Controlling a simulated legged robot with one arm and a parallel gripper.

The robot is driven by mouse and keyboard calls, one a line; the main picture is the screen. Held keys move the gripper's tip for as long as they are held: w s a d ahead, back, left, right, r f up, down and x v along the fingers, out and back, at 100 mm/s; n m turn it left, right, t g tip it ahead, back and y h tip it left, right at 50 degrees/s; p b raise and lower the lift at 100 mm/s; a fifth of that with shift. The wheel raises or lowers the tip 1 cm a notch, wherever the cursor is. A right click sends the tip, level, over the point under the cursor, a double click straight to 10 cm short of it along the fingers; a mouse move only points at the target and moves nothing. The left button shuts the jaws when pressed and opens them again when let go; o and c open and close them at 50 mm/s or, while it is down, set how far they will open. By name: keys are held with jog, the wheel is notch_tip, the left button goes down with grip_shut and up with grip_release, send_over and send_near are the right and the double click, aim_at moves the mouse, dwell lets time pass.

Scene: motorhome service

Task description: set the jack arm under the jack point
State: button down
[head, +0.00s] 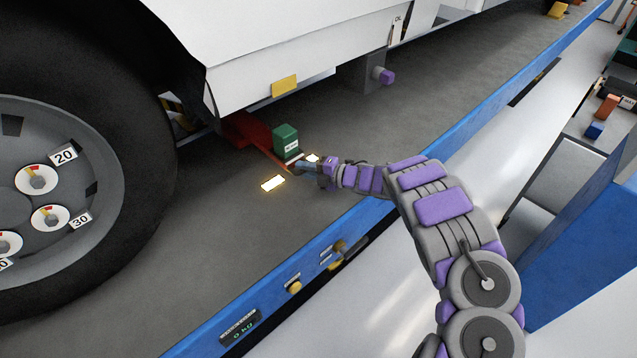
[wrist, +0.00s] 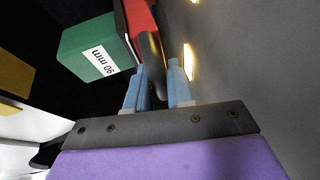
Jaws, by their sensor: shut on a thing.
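The red jack arm (head: 250,135) reaches out low from under the white body beside the wheel. A green block (head: 286,140) stands at its outer end. The block is marked 90 mm in the wrist view (wrist: 92,52), beside the red arm (wrist: 140,20). My gripper (head: 302,166) is at the arm's outer end. Its blue fingers (wrist: 158,88) are shut on a dark grip (wrist: 152,55) at that end. A yellow piece (head: 285,86) on the lower body edge is above the block, with a gap between them. I cannot tell whether it marks the jack point.
The large wheel (head: 40,190) with numbered nuts stands at the left. A grey bracket with a purple end (head: 383,75) hangs farther back. A bright light patch (head: 273,183) lies on the grey deck, which has a blue edge (head: 420,160) with a weight display (head: 240,329). Much of the deck is clear.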

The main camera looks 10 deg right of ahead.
jog(key=shift+w+a+f+b, duration=0.2)
jog(key=shift+w+a+b, duration=0.1)
jog(key=shift+w+a, duration=0.7)
jog(key=shift+w+d, duration=0.15)
jog(key=c, duration=1.1)
grip_release()
jog(key=shift+r, duration=0.1)
jog(key=p+v, duration=0.2)
jog(key=v, duration=1.5)
jog(key=shift+d, duration=0.15)
